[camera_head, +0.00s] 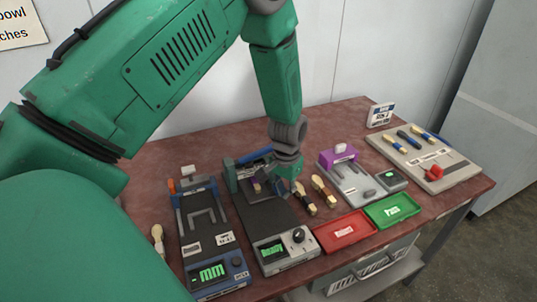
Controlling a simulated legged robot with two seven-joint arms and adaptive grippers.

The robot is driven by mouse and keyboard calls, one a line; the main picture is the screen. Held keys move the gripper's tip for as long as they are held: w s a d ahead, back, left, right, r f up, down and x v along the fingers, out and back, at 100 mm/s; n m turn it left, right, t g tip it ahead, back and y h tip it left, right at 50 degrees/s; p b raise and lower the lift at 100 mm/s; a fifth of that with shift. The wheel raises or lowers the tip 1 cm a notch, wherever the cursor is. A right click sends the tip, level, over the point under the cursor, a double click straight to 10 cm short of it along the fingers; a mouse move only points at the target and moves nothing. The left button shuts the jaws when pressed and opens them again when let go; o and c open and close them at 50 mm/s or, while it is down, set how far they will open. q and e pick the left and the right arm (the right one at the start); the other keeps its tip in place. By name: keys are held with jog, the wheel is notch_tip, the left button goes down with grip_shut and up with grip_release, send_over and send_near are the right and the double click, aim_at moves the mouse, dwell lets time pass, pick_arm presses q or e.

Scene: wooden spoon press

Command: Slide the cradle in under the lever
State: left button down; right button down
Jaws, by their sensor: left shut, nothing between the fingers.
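The middle press (232,178) is a dark device with a blue lever (254,156) across its back. A small brownish-purple piece, which may be the cradle (257,187), sits low at the press below the lever; my gripper and wrist partly hide this area. I cannot tell how far under the lever it lies. My left gripper (281,190) is shut and empty, low beside this piece on its right. I cannot tell whether it touches it. My right gripper is out of view.
A blue-framed device (205,228) stands left of the press. Wooden spoon pieces (305,203) lie right of my gripper. Farther right are a purple-topped device (340,156), a red tray (345,232), a green tray (392,211) and a grey board (452,173) with several tools.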

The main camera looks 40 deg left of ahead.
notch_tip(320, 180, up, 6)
jog(key=p, duration=0.5)
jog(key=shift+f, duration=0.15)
dwell(0.5)
